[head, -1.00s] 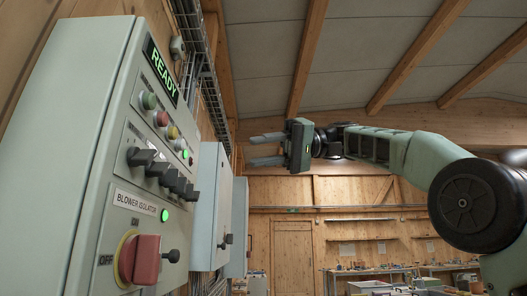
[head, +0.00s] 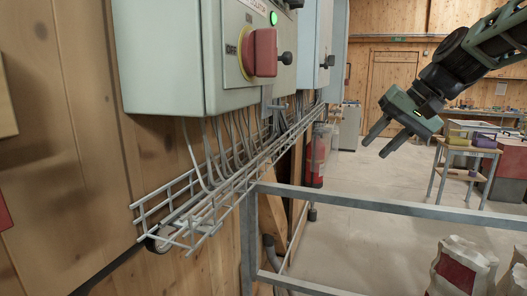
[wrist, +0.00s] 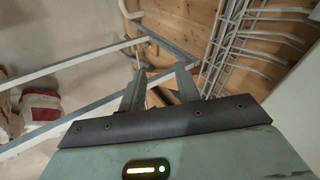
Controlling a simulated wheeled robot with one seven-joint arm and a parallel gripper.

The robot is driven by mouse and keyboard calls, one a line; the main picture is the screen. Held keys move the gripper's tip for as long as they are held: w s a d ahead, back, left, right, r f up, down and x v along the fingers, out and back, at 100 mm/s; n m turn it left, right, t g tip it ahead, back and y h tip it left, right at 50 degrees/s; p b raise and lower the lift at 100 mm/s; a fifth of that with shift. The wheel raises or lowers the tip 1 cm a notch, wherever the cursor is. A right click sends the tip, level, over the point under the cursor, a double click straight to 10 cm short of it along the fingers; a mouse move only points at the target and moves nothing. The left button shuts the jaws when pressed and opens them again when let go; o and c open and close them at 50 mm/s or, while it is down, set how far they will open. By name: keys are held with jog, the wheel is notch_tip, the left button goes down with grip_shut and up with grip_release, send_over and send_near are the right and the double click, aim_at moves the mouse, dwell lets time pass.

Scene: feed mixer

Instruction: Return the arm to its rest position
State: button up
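My gripper (head: 377,149) hangs in free air at the right in the head view, its two fingers pointing down and to the left. The fingers stand apart with nothing between them, so it is open and empty. In the wrist view my gripper (wrist: 158,82) also shows a clear gap between its fingers. My arm comes in from the upper right. The grey-green control cabinet (head: 165,70) with its red isolator switch (head: 264,52) is at the upper left, well apart from my gripper.
A wire cable tray (head: 215,205) with grey cables runs below the cabinet. A metal rail (head: 380,205) crosses in front, below my gripper. A red extinguisher (head: 315,160) stands by the wall. Sacks (head: 463,265) lie at lower right. A table (head: 465,150) stands behind.

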jog(key=s+d+f+n+g+h, duration=0.1)
jog(key=s+d+f+h, duration=0.25)
jog(key=s+f, duration=0.7)
jog(key=s+d+f+n+g+h, duration=0.15)
jog(key=s+d+f, duration=0.25)
jog(key=s+f, duration=0.65)
jog(key=s+a+n+g, duration=0.1)
jog(key=s+a+n, duration=0.2)
jog(key=a, duration=0.6)
jog(key=s+a+n, duration=0.4)
jog(key=s+a, duration=0.4)
jog(key=a, duration=0.1)
jog(key=shift+r+g, duration=0.35)
jog(key=shift+r, duration=0.05)
jog(key=shift+w+n, duration=0.1)
jog(key=shift+n, duration=0.15)
